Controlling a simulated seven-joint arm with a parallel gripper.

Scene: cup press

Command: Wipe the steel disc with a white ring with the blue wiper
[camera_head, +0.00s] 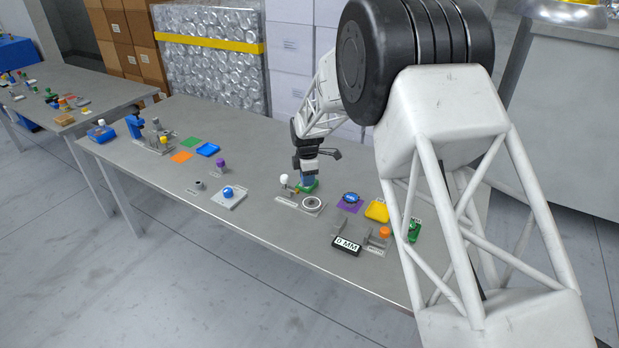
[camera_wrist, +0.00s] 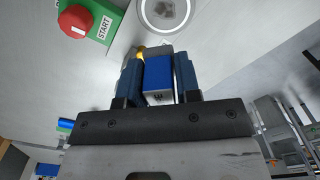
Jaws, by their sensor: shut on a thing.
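In the head view my gripper (camera_head: 307,178) is just behind the disc. The wiper appears apart from the disc; its underside is hidden.
A green box with a red START button (camera_wrist: 78,20) is left of the disc in the wrist view.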

